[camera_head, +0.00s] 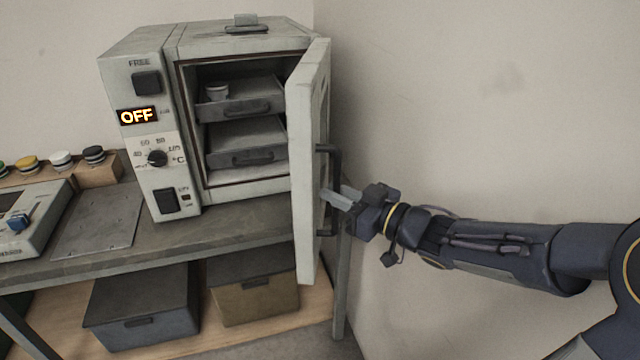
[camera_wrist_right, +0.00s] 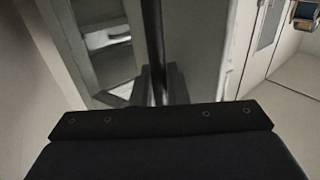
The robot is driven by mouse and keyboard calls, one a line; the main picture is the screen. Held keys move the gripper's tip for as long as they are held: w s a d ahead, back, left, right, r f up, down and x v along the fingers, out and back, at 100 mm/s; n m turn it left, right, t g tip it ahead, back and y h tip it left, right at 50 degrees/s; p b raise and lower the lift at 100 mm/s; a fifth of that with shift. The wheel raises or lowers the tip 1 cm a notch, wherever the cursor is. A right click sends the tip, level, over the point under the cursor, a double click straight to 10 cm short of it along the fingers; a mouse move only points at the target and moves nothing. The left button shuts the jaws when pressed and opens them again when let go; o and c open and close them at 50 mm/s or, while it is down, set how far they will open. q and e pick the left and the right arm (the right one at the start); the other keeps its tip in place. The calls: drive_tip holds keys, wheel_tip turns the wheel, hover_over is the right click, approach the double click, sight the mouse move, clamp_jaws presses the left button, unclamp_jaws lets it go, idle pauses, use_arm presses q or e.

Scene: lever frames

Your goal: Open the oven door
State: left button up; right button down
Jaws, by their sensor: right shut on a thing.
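The oven (camera_head: 237,110) stands on a workbench. Its door (camera_head: 308,170) is swung wide open toward me, hinged on the right side, with the inside of the oven showing. A dark bar handle (camera_head: 334,165) is on the door's outer face. My right gripper (camera_head: 338,198) is at the handle's middle and shut on it. In the right wrist view the dark handle (camera_wrist_right: 154,50) runs upright just ahead of the gripper (camera_wrist_right: 158,85); the fingertips are hard to make out there. My left gripper is in neither view.
The oven's display (camera_head: 137,116) reads OFF. Bins (camera_head: 145,305) sit on the shelf below. A bare wall (camera_head: 480,110) stands to the right, close to my right arm.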

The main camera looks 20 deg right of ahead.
drive_tip(key=shift+d+r+p, duration=0.25)
drive_tip(key=shift+d+p, duration=0.35)
drive_tip(key=shift+d, duration=0.7)
drive_tip(key=shift+s, duration=0.1)
drive_tip(key=c, duration=1.8)
unclamp_jaws()
drive_tip(key=shift+o, duration=1.4)
drive_tip(key=shift+a+f, duration=0.1)
drive_tip(key=shift+f, duration=0.05)
drive_tip(key=s+a+r+p, duration=0.2)
drive_tip(key=s+r, duration=0.4)
drive_tip(key=s+a+r+p, duration=0.2)
drive_tip(key=s+a+r, duration=0.1)
drive_tip(key=s+r, duration=0.3)
drive_tip(key=shift+s+a+r+p, duration=0.35)
drive_tip(key=shift+r, duration=0.15)
